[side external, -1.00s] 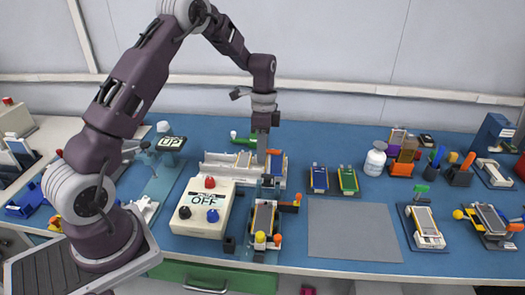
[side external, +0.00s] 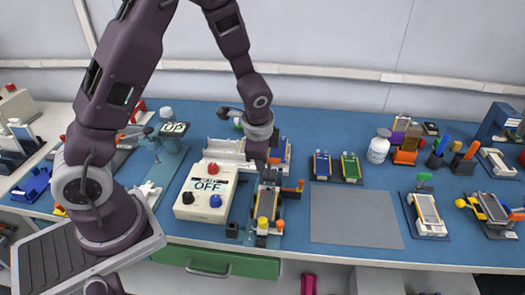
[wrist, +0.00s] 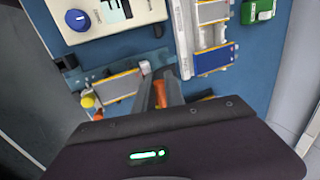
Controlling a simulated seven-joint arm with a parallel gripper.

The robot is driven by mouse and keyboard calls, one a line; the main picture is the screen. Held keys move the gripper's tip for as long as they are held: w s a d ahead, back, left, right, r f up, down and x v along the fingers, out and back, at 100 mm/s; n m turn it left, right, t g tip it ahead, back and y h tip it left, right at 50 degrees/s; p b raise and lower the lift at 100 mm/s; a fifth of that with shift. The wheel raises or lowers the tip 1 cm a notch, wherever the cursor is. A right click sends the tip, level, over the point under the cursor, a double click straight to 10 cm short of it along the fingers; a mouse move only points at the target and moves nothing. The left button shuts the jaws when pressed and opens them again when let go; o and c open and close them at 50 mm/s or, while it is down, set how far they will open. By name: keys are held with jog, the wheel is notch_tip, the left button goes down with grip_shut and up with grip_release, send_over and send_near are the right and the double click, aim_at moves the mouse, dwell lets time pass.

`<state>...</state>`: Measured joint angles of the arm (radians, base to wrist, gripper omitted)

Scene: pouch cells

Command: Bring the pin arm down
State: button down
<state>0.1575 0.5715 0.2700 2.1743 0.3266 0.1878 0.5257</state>
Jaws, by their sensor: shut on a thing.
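A small fixture holding a flat cell stands in front of my gripper, with a yellow knob and orange parts; the fixture (side external: 266,207) is in the side view and its cell (wrist: 117,84) in the wrist view. An orange-tipped lever (side external: 296,189) sticks out to its right. My gripper (wrist: 159,90) points down at the fixture's far end, its fingers close together on an orange piece; it also shows in the side view (side external: 269,174). I cannot tell which part is the pin arm; the fingers hide much of the held piece.
The cream OFF box (side external: 207,192) stands close on the left. A second fixture with a blue cell (wrist: 217,57) lies just behind. Blue and green cells (side external: 336,167) stand to the right. The grey mat (side external: 352,217) is bare.

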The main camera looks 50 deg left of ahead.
jog(key=shift+s+d+f, duration=0.7)
jog(key=shift+s+f, duration=0.05)
jog(key=shift+f, duration=0.1)
jog(key=c, duration=1.4)
grip_release()
jog(key=shift+r, duration=0.1)
jog(key=v, duration=0.7)
